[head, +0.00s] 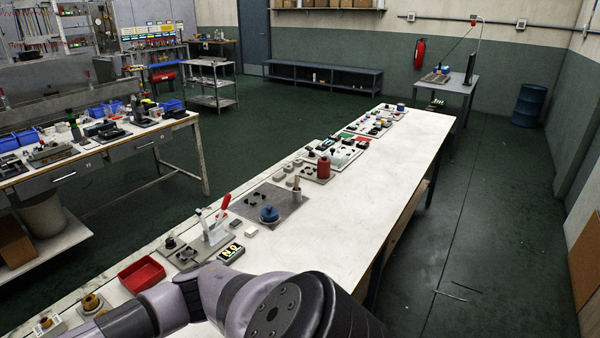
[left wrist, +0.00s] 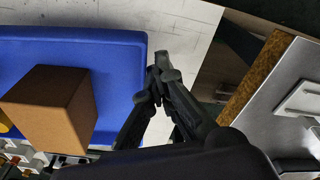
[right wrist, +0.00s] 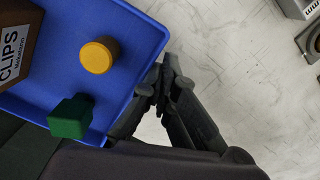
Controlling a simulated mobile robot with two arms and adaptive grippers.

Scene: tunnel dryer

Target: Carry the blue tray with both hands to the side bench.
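The blue tray (left wrist: 118,62) fills the left of the left wrist view, with a brown box (left wrist: 50,105) in it. It also shows in the right wrist view (right wrist: 125,22), holding a yellow round piece (right wrist: 98,55), a green block (right wrist: 70,117) and part of a box labelled CLIPS (right wrist: 15,45). My left gripper (left wrist: 161,62) has its fingertips together at one edge of the tray. My right gripper (right wrist: 168,68) is closed at another edge. Both look shut on the rim, though the fingers hide the contact. The head view shows neither the tray nor the fingertips.
A long white bench (head: 390,165) carries a red bin (head: 142,274), a lever fixture (head: 212,232) and several small parts; its right strip is clear. A small grey table (head: 455,84) with a monitor stands at the back right, near a blue drum (head: 528,105). Open floor lies right of the bench.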

